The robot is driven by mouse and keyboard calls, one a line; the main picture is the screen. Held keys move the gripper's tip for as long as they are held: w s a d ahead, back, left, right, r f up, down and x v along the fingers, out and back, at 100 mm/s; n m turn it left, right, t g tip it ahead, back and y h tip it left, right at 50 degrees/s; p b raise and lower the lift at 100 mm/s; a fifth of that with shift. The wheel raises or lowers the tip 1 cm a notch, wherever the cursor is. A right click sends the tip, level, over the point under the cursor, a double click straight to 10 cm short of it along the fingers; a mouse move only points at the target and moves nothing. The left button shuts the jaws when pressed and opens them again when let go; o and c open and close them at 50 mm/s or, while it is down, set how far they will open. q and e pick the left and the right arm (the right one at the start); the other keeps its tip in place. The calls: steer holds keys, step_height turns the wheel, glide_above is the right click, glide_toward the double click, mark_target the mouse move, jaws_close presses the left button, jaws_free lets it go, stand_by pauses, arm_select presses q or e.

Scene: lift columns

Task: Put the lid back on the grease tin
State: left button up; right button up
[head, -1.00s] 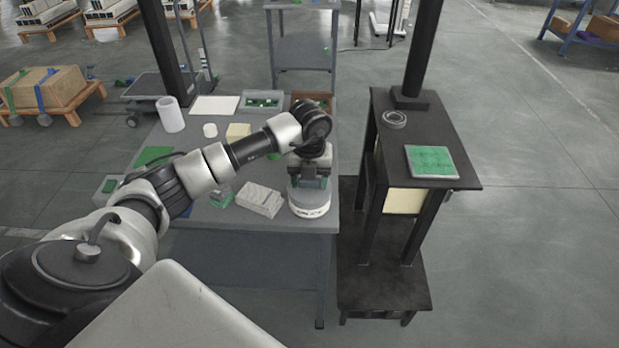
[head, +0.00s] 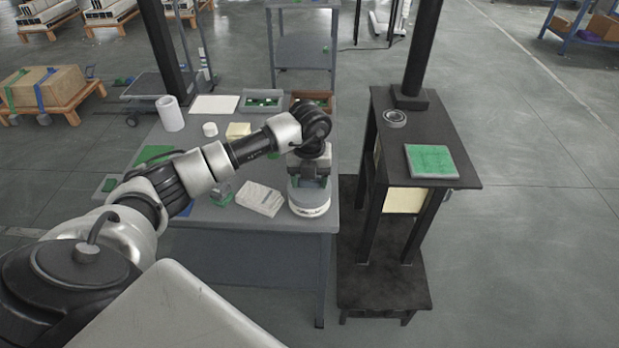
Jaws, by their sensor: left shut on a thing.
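The grease tin (head: 309,210) is a short, round, pale tin with dark lettering, near the front right corner of the grey table. My left gripper (head: 309,181) is directly above it, pointing down, shut on what looks like the grey lid (head: 308,195). The lid is at the top of the tin, largely covered by the fingers. I cannot tell whether it is seated or slightly above the rim. My right gripper is not in view.
On the grey table (head: 250,228), a light grey block (head: 260,198) lies just left of the tin. A white roll (head: 170,114), a white sheet (head: 214,105) and a tray (head: 263,102) stand farther back. A dark stand (head: 392,160) with a green pad (head: 431,161) is to the right.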

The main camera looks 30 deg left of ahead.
arm_select(q)
steer(key=o, duration=1.2)
steer(key=shift+r, duration=0.1)
steer(key=shift+r+p, duration=2.6)
steer(key=shift+r, duration=0.85)
jaws_close()
steer(key=shift+f, duration=0.15)
